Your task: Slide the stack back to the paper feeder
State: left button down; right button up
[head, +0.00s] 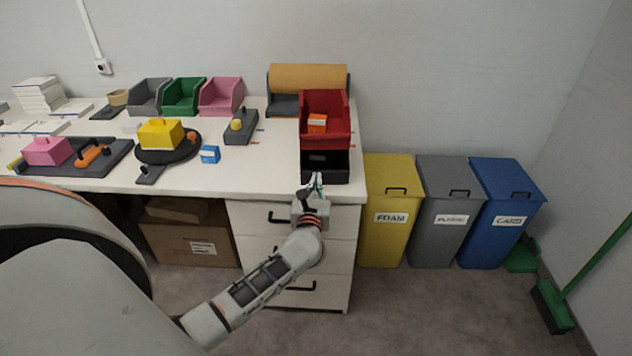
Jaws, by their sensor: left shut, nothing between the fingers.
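The stack is a red open bin (340,140) standing on a black bin (338,173), at the right end of the white table. A small orange box (317,122) with a white label sits in the red bin. The paper feeder (284,104), a dark grey stand with a roll of brown paper (307,77), is directly behind the stack, which partly hides it. Whether they touch cannot be told. My left gripper (315,181) is shut and empty at the front of the black bin, by the table's front edge. Contact with the bin is unclear. My right gripper is out of view.
Pink, green and grey bins (221,96) stand left of the feeder. The table (270,165) is clear just left of the stack.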

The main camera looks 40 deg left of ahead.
aim_at(320, 158)
pick_arm(q)
jog(key=x, duration=0.2)
jog(key=b+x, duration=0.2)
jog(key=x, duration=0.1)
jog(key=shift+w+a+f, duration=0.2)
jog(key=shift+w+f, duration=0.05)
jog(key=shift+f, duration=0.05)
jog(key=b+x, duration=0.1)
jog(key=x, duration=0.3)
jog(key=shift+b, duration=0.3)
jog(key=shift+w+a+r, duration=0.1)
jog(key=shift+w, duration=0.15)
jog(key=shift+r, duration=0.15)
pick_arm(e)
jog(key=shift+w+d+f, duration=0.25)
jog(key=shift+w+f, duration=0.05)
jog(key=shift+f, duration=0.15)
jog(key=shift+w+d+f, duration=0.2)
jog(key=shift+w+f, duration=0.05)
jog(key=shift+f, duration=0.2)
